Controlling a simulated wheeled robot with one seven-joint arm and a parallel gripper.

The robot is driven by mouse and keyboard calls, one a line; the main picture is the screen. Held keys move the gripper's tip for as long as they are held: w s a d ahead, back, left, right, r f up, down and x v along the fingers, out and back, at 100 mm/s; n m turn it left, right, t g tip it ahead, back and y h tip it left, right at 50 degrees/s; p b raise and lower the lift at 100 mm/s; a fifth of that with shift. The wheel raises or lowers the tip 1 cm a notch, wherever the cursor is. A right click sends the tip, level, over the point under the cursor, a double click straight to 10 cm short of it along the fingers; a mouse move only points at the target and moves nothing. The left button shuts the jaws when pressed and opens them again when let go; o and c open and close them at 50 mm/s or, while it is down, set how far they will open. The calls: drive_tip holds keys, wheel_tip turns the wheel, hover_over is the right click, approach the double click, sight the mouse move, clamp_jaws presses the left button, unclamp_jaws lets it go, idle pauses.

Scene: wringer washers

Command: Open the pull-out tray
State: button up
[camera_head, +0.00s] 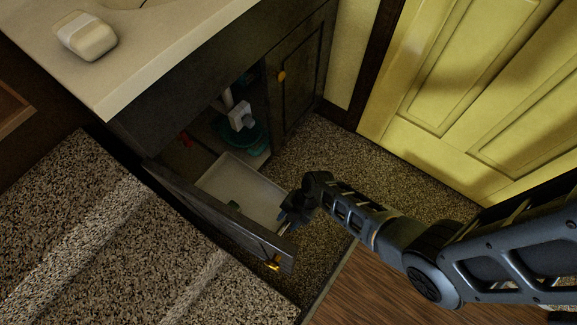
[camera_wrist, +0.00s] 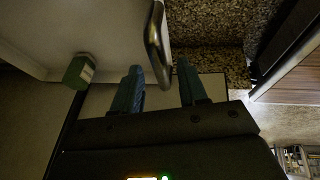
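The white pull-out tray (camera_head: 245,187) sticks out of the dark cabinet, beside the open left door (camera_head: 215,212). It also fills the upper left of the wrist view (camera_wrist: 105,25). A curved metal handle (camera_wrist: 155,38) runs along the tray's edge in the wrist view. My gripper (camera_head: 287,219) is at the tray's front right corner. In the wrist view my gripper (camera_wrist: 160,82) is open, its two fingers apart, with the lower end of the handle between them. I cannot tell whether either finger touches the handle.
The right cabinet door (camera_head: 303,75) looks shut. White pipework (camera_head: 240,115) and a teal basin (camera_head: 240,137) are inside the cabinet. A yellow door (camera_head: 470,95) stands at the right. Speckled carpet (camera_head: 345,165) lies clear between.

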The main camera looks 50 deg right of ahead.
drive_tip(key=p+v, duration=0.2)
drive_tip(key=v, duration=0.5)
drive_tip(key=shift+r+p, duration=0.35)
drive_tip(key=shift+p, duration=0.05)
drive_tip(key=shift+d, duration=0.15)
drive_tip(key=shift+s, duration=0.1)
